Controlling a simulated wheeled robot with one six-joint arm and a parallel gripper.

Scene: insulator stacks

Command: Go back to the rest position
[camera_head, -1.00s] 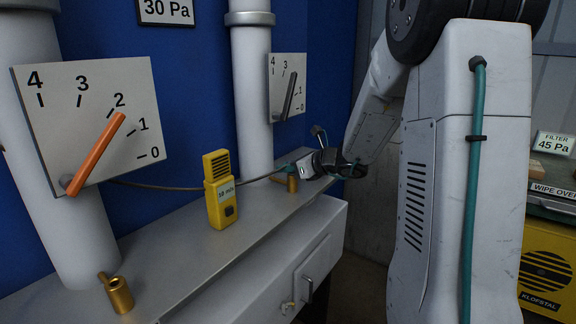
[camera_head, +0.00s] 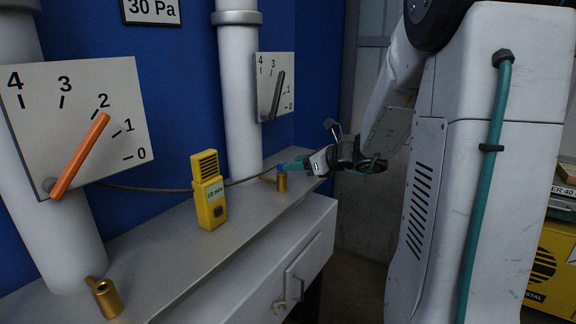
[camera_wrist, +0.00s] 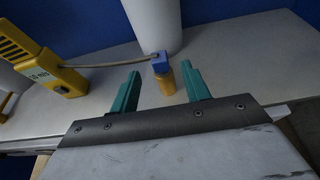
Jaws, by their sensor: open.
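My gripper (camera_head: 298,165) is at the far end of the grey shelf, its teal fingers pointing left. In the wrist view the gripper (camera_wrist: 160,72) is open, with nothing gripped. The fingers look apart from both.
A yellow meter (camera_head: 208,195) stands mid-shelf (camera_head: 165,240). A second brass fitting (camera_head: 104,298) is near the front. Two white pipes carry dial plates with an orange lever (camera_head: 80,155) and a grey lever (camera_head: 277,95). A drawer (camera_head: 300,270) is below the shelf.

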